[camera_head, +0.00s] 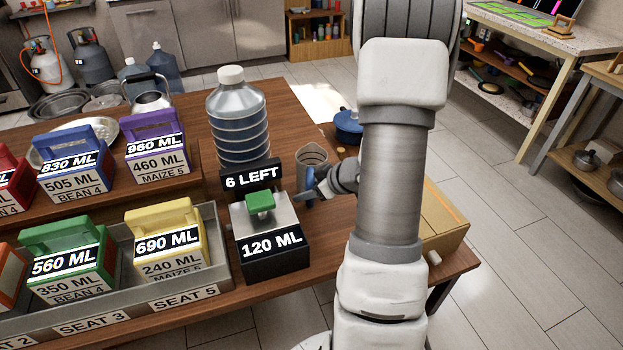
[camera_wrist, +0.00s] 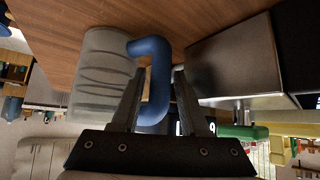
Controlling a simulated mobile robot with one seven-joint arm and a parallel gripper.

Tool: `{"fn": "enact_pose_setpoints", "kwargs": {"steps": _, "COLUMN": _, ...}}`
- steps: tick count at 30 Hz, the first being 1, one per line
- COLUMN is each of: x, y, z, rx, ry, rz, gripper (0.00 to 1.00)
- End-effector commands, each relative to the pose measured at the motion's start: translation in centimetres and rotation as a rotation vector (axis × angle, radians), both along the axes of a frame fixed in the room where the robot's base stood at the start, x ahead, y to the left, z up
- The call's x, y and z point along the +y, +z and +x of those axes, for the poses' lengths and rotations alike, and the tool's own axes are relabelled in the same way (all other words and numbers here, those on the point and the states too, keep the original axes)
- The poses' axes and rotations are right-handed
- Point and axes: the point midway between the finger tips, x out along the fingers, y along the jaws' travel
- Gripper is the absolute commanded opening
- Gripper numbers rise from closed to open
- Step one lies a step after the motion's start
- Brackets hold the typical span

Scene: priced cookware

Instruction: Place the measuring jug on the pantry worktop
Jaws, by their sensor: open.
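The measuring jug (camera_head: 313,160) is a clear grey cylinder with a blue handle, standing on the brown wooden table behind the 120 ML dispenser. In the wrist view the jug (camera_wrist: 98,75) is at the left, and its blue handle (camera_wrist: 158,85) lies between my two fingers. My gripper (camera_wrist: 158,72) is open around the handle, with a visible gap at the right finger. In the head view my gripper (camera_head: 318,187) is beside the jug, partly hidden by my arm. No label shows which surface is the pantry worktop; a pale-topped worktop (camera_head: 515,25) stands at the upper right.
A black and grey dispenser (camera_head: 272,240) with a green button and a large water bottle (camera_head: 238,120) stand close left of the jug. A blue pot (camera_head: 348,127) is behind it and a cardboard box (camera_head: 443,222) to the right. Tiled floor (camera_head: 500,150) separates the table from the worktop.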

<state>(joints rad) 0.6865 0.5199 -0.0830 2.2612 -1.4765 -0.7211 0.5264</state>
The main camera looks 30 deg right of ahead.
Motion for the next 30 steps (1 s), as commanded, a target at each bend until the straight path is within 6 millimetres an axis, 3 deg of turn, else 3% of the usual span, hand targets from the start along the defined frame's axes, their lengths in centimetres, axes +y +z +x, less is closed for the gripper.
{"fn": "enact_pose_setpoints", "kwargs": {"steps": 2, "x": 0.32, "y": -1.1, "z": 0.74, "rx": 0.001, "ry": 0.001, "rz": 0.001, "gripper": 0.44}}
{"fn": "enact_pose_setpoints", "kwargs": {"steps": 9, "x": 0.36, "y": -1.05, "z": 1.01, "rx": 0.0, "ry": 0.0, "rz": 0.0, "gripper": 0.44}}
{"fn": "enact_pose_setpoints", "kwargs": {"steps": 17, "x": 0.36, "y": -1.04, "z": 0.99, "rx": 0.0, "ry": -0.001, "rz": 0.001, "gripper": 0.0}}
{"fn": "enact_pose_setpoints", "kwargs": {"steps": 30, "x": 0.34, "y": -0.88, "z": 1.0, "rx": -0.001, "ry": 0.0, "rz": 0.0, "gripper": 0.0}}
